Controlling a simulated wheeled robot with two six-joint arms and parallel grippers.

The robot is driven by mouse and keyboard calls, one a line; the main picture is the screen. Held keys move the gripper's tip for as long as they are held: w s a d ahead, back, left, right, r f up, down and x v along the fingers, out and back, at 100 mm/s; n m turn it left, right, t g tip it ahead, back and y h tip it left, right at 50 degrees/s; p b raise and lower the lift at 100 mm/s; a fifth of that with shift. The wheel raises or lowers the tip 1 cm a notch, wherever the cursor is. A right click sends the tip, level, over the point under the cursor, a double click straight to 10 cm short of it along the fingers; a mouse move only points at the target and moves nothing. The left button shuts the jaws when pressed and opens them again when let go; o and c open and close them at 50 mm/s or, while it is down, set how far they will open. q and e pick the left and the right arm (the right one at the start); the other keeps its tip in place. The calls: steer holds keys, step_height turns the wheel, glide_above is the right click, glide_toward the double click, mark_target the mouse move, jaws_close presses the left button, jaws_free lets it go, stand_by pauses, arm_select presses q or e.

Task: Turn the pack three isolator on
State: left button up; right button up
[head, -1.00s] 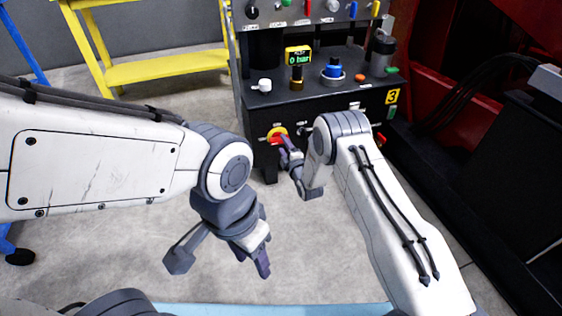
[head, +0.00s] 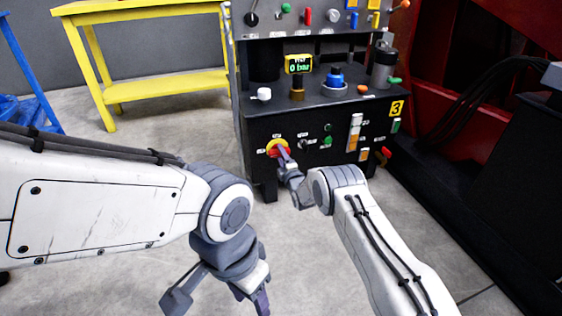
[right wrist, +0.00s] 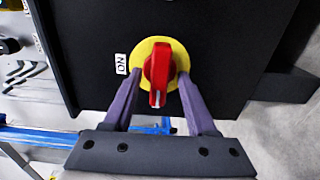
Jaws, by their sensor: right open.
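The pack three isolator is a red handle on a round yellow plate (head: 273,146), low on the left of the black pack's front. In the right wrist view the red handle (right wrist: 158,66) stands upright in the picture, with a white mark at its lower end. An ON label (right wrist: 121,64) lies left of the plate. My right gripper (right wrist: 158,80) is open, its purple fingers on either side of the handle with gaps to it. In the head view the right gripper (head: 283,154) reaches the isolator. My left gripper (head: 262,300) hangs low, cut by the bottom edge; its jaw opening is unclear.
The black pack (head: 225,120) bears a yellow 3 plate (head: 396,108), a 0 bar gauge (head: 298,64), a blue knob (head: 334,76) and several levers above. A yellow bench (head: 160,90) stands behind left; a red structure (head: 460,130) stands right. The floor before the pack is clear.

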steer(key=shift+w+a, duration=0.1)
steer(key=shift+w, duration=0.1)
jaws_close()
steer(key=shift+m, duration=0.3)
steer(key=m, duration=1.7)
steer(key=shift+p, duration=0.4)
steer(key=shift+m, duration=0.3)
